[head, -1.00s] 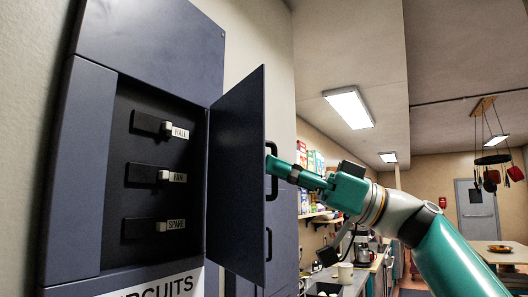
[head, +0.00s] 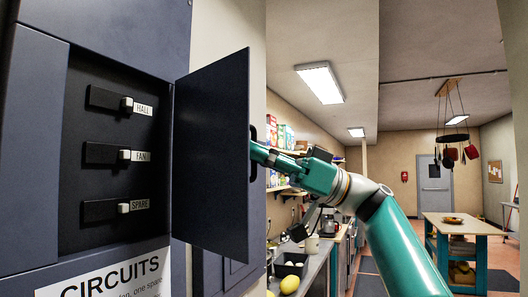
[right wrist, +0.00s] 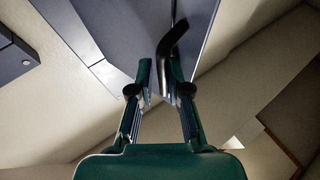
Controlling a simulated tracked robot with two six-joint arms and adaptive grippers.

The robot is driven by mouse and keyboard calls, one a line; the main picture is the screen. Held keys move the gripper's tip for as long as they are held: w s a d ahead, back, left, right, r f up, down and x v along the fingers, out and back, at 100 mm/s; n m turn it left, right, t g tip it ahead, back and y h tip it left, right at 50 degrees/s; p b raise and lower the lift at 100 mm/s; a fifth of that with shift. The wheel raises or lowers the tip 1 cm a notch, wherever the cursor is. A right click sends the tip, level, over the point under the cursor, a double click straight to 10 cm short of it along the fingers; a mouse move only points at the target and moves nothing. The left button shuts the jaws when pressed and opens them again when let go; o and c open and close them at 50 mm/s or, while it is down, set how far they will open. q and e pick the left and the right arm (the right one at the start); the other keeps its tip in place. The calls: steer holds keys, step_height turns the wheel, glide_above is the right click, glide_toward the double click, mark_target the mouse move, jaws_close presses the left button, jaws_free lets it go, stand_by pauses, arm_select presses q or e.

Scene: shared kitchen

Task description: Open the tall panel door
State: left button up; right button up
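The tall panel door (head: 212,150) is a dark blue-grey panel. In the head view it stands swung out from the cabinet, and the inside of the cabinet shows to its left. Its black handle (head: 253,150) is on the far face near the free edge, partly hidden by the door. My right gripper (head: 257,152) reaches this handle from the right. In the right wrist view the dark handle (right wrist: 174,38) runs between the two fingers of my right gripper (right wrist: 160,72), which look closed on it. My left gripper is not in view.
The cabinet holds switches labelled HALL (head: 109,100), FAN (head: 108,154) and SPARE (head: 105,209) above a CIRCUITS sign (head: 110,280). A counter (head: 315,268) with yellow fruit lies beyond the door. A wooden-topped table (head: 465,228) and open floor are farther right.

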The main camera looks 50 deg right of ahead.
steer(key=shift+o, duration=1.3)
steer(key=shift+w+f, duration=0.15)
steer(key=shift+w, duration=0.25)
steer(key=shift+s+a, duration=0.1)
steer(key=shift+s+d, duration=0.2)
steer(key=v, duration=1.1)
steer(key=shift+d+f, duration=0.2)
steer(key=shift+d, duration=0.05)
steer(key=shift+s, duration=0.1)
steer(key=shift+c, duration=0.2)
